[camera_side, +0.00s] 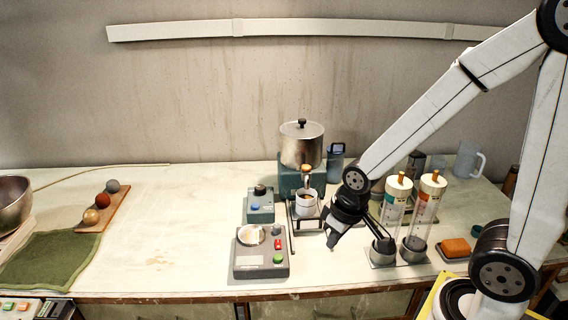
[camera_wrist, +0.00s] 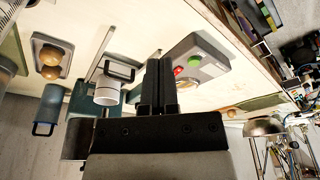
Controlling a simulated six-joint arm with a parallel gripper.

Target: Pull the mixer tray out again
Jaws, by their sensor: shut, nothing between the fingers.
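The mixer has a teal body (camera_side: 288,181) with a lidded silver pot (camera_side: 301,150) on top. Its dark tray (camera_side: 307,226) shows low at the front, below a white cup (camera_side: 305,207) with brown contents. In the wrist view, the white cup (camera_wrist: 107,91) stands beside a dark looped handle (camera_wrist: 119,71), left of my fingers. My gripper (camera_side: 332,240) is shut and empty, pointing down just right of the tray's front. The shut fingers show in the wrist view (camera_wrist: 158,68). I cannot tell how far the tray sits inside the mixer.
A grey control box (camera_side: 261,262) with a white dish, red switch and green button stands front left of the tray. A smaller teal box (camera_side: 260,205) is behind it. Two clear cylinders (camera_side: 393,215) stand close right of my gripper.

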